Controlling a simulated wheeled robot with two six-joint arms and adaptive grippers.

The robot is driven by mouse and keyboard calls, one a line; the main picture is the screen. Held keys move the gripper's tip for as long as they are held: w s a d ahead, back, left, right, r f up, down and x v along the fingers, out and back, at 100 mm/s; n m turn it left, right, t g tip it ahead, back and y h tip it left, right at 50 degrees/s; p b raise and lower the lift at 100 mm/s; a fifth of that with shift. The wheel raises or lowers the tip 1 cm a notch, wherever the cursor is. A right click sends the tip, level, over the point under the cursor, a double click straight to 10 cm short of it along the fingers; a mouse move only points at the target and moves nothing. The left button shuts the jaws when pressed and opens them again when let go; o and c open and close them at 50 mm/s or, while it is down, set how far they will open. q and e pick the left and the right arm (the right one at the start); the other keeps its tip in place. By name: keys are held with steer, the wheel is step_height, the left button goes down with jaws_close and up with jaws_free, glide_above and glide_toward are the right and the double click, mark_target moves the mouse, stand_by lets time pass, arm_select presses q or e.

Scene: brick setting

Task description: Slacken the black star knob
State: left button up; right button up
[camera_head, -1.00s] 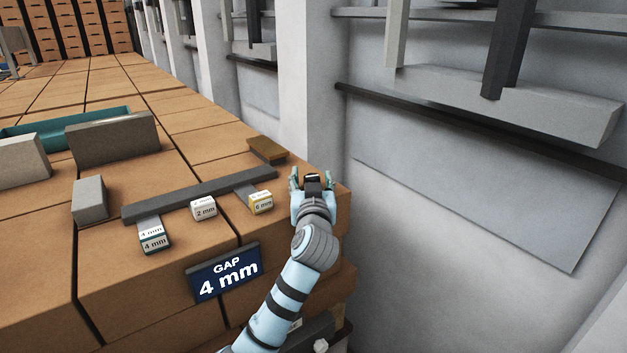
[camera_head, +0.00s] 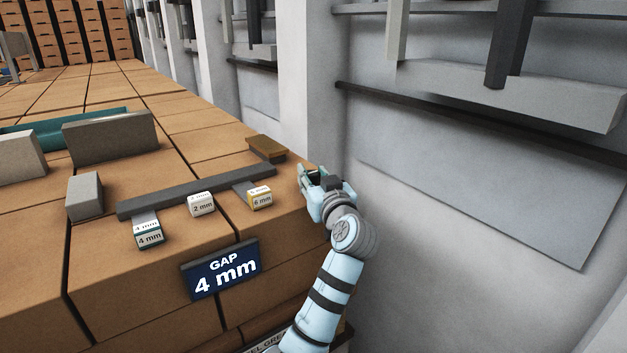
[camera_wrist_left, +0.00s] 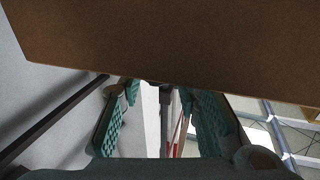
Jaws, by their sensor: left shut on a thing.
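My left gripper (camera_head: 313,176) is at the right end of the brick-coloured surface, beside the grey wall. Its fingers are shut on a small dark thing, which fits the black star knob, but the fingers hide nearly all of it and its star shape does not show. In the left wrist view the teal finger pads (camera_wrist_left: 160,105) stand on both sides of a gap under a large brown face (camera_wrist_left: 165,40). A dark bit shows at that face's lower edge between them. My right gripper is not in view.
A dark bar (camera_head: 190,192) lies near the front edge with tagged pieces marked 4 mm (camera_head: 149,236), 2 mm (camera_head: 202,204) and 6 mm (camera_head: 261,199). A blue sign (camera_head: 222,271) reads "GAP 4 mm". Grey blocks (camera_head: 110,138) and a brown block (camera_head: 266,147) stand behind.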

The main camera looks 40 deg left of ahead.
arm_select(q)
steer(key=o, duration=1.2)
steer(key=v, duration=0.7)
steer(key=shift+s+d, duration=0.15)
steer(key=shift+d, duration=0.15)
steer(key=shift+a, duration=0.1)
